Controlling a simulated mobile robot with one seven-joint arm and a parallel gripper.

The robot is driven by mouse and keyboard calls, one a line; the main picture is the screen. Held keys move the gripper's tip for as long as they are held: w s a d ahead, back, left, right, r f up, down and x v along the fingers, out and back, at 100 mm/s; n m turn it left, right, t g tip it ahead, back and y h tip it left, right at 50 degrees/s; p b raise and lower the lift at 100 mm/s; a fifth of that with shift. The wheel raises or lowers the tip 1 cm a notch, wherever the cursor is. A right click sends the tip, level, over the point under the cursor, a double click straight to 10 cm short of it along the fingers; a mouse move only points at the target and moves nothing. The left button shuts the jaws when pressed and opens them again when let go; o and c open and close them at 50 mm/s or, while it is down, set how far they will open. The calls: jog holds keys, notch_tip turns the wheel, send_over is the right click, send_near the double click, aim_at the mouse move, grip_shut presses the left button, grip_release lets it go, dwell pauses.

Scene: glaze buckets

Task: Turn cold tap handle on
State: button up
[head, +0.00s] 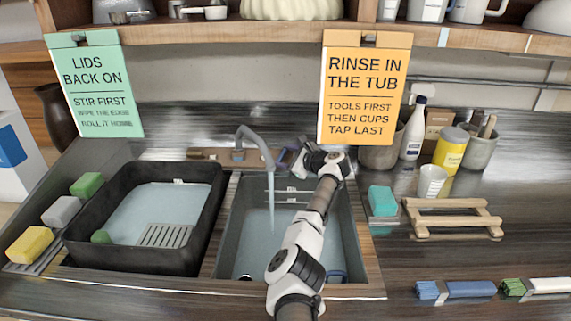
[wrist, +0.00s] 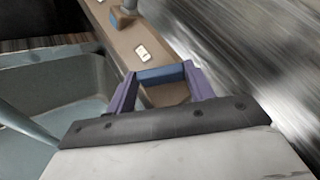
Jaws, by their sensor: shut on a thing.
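The grey tap spout (head: 255,140) rises from a wooden ledge behind the right basin. A stream of water (head: 271,195) falls from it into that basin. My gripper (head: 286,157) is at the right end of the ledge, to the right of the spout. In the wrist view, its two purple fingers (wrist: 160,85) stand on either side of a blue bar, which looks like the cold tap handle (wrist: 160,75). They are shut on it. The handle's lower part and its exact turn are hard to see. The spout's base also shows in the wrist view (wrist: 125,14).
A black tub (head: 75,240) of water sits left of the right basin (head: 350,235). Orange (head: 366,85) and green (head: 97,90) signs hang above. A teal sponge (head: 382,201), a wooden rack (head: 452,217) and several containers stand on the right counter.

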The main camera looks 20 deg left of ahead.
jog(key=shift+f+n+g+b, duration=0.1)
jog(key=shift+n+g+b, duration=0.4)
jog(key=shift+n+g, duration=0.1)
jog(key=o, duration=1)
jog(key=shift+r, duration=0.2)
